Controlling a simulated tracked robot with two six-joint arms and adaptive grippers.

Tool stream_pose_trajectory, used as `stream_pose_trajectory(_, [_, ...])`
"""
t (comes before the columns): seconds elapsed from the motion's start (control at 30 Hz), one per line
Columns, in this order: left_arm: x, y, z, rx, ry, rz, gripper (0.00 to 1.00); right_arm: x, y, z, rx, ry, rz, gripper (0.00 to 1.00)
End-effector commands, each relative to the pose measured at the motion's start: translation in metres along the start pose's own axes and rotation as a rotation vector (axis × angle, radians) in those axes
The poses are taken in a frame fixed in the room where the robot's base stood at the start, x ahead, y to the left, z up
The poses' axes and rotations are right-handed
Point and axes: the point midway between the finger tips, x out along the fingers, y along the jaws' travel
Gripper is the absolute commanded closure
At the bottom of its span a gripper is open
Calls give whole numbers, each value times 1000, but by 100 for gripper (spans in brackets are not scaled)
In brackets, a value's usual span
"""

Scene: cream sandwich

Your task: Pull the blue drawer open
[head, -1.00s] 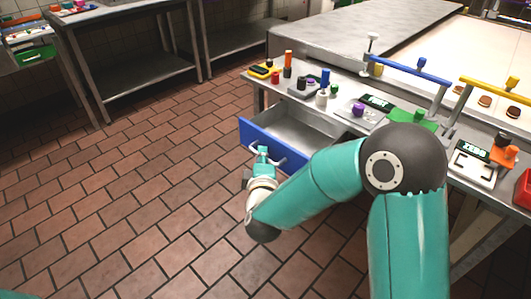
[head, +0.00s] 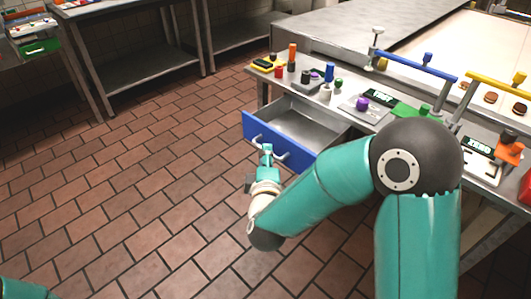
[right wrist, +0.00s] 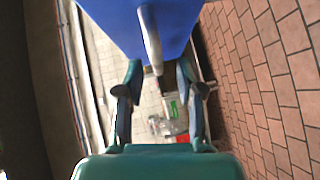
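The blue drawer (head: 262,131) stands pulled out from under the steel table, its empty metal inside showing. Its light curved handle (head: 283,155) is on the blue front. My right gripper (head: 266,150) is at the handle in the head view. In the right wrist view the two fingers of my right gripper (right wrist: 157,92) are spread apart, with the handle (right wrist: 151,38) ahead of and between them and a gap on each side. The blue drawer front (right wrist: 180,18) fills the top there. My left gripper is out of view; only a bit of my left arm shows.
A red container (head: 525,190) is at the right edge. The tiled floor (head: 120,190) left of the drawer is clear.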

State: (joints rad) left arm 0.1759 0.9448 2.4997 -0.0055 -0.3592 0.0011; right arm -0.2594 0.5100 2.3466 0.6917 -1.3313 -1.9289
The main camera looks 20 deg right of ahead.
Motion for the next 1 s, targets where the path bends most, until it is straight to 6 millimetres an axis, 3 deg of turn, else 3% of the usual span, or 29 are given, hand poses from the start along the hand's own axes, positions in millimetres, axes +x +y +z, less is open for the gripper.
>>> stream_pose_trajectory(0.13, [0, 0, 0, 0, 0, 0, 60, -25, -1, -1, -1, 5, -2, 63])
stream_pose_trajectory(0.33, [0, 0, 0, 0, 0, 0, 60, -43, -2, 0, -2, 2, -4, 63])
stream_pose_trajectory(0.87, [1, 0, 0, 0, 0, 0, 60, -44, -3, 0, 3, 2, -7, 63])
stream_pose_trajectory(1.0, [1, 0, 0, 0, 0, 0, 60, -39, -23, 0, 63, 22, -64, 63])
